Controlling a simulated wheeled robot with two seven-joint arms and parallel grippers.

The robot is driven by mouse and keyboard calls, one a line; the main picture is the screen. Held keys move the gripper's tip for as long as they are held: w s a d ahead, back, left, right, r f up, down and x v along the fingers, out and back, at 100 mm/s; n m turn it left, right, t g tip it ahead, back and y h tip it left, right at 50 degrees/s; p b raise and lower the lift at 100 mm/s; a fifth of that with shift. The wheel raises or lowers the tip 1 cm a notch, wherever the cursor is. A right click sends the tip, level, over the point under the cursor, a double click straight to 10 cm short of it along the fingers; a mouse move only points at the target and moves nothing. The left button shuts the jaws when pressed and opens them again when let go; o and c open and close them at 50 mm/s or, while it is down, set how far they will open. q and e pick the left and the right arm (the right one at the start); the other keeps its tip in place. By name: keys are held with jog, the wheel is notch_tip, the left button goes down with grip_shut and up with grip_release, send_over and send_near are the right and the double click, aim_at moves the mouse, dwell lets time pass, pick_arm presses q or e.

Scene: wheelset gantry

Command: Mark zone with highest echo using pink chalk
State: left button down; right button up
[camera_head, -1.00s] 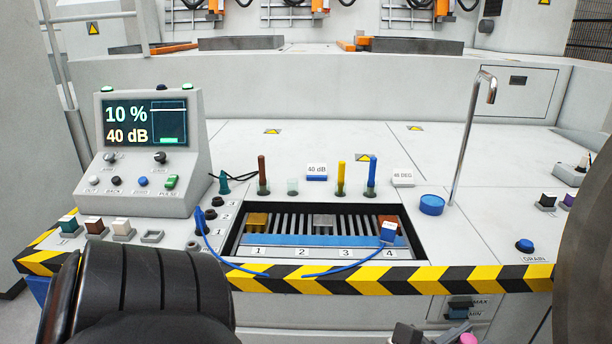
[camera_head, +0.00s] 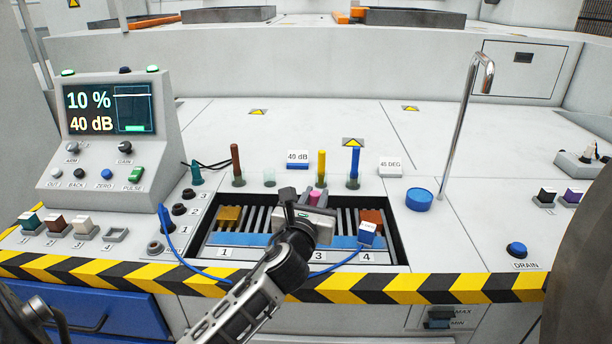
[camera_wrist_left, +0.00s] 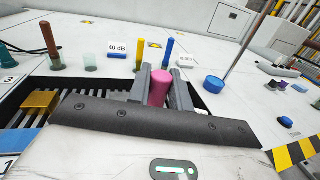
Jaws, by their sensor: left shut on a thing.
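My left gripper (camera_head: 312,196) is shut on the pink chalk (camera_head: 316,197) above the slotted bed, between zones 2 and 3, hiding part of the zone strip. The wrist view shows the pink chalk (camera_wrist_left: 160,88) upright between the two fingers (camera_wrist_left: 160,90). The zone labels 1 (camera_head: 224,253), 3 (camera_head: 318,257) and 4 (camera_head: 367,257) show; label 2 is hidden. A blue probe (camera_head: 367,233) with a cable sits at zone 4. The console screen (camera_head: 108,108) reads 10 % and 40 dB. My right gripper is not in view.
Brown (camera_head: 236,161), yellow (camera_head: 321,166) and blue (camera_head: 354,163) sticks stand in holders behind the bed, beside an empty clear holder (camera_head: 269,178). A bent metal pipe (camera_head: 462,130) rises at right, near a blue round cap (camera_head: 419,199). A striped edge (camera_head: 430,288) runs along the front.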

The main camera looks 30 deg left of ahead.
pick_arm(q)
jog(key=shift+n+g+y, duration=0.3)
jog(key=shift+n+y, duration=0.3)
jog(key=shift+y, duration=0.1)
jog(key=w+a+f+b, duration=0.1)
jog(key=f+b, duration=0.1)
jog(key=b, duration=0.1)
jog(key=w+a+f+b, duration=0.1)
jog(key=a+f+b, duration=0.1)
jog(key=b, duration=0.1)
jog(key=shift+w, duration=0.15)
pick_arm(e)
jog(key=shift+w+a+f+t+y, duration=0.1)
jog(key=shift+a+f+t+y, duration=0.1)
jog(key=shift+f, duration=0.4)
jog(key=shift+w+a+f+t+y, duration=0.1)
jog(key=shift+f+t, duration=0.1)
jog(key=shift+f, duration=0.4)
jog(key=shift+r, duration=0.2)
pick_arm(q)
jog(key=shift+f+b, duration=0.55)
jog(key=shift+f, duration=0.05)
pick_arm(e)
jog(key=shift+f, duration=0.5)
pick_arm(q)
jog(key=shift+w, duration=0.1)
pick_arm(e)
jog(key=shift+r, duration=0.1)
